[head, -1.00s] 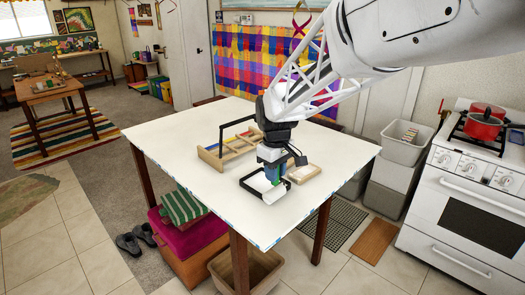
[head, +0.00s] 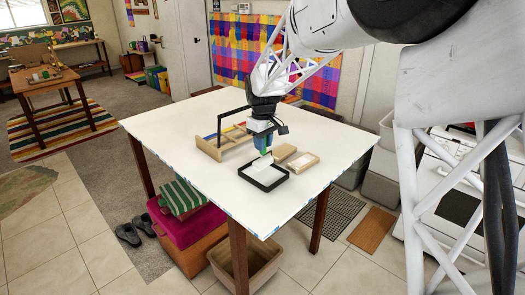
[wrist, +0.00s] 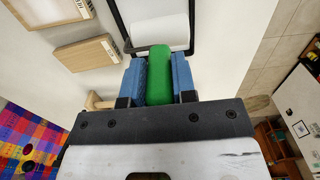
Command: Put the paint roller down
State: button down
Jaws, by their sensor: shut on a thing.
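The paint roller has a green handle (wrist: 159,78) and a white roller head (wrist: 153,35). My gripper (wrist: 160,80) is shut on the green handle, its blue fingers on either side. In the head view my gripper (head: 263,147) points down above the back of a black-rimmed tray (head: 264,187) on the white table. The roller head is over the tray area. I cannot tell whether it touches the tray. In the wrist view the dark tray rim (wrist: 121,30) runs around the roller head.
A wooden rack (head: 208,149) with coloured pieces stands left of my gripper on the table (head: 200,115). A wooden block (head: 283,153) and a wood-framed pale panel (head: 303,162) lie close to the right. The table's left, front and right areas are clear.

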jog(key=shift+w+a, duration=0.1)
jog(key=shift+w, duration=0.3)
jog(key=shift+f, duration=1.75)
jog(key=shift+f, duration=0.1)
jog(key=c, duration=0.9)
grip_release()
notch_tip(320, 180, up, 12)
jog(key=shift+r, duration=0.15)
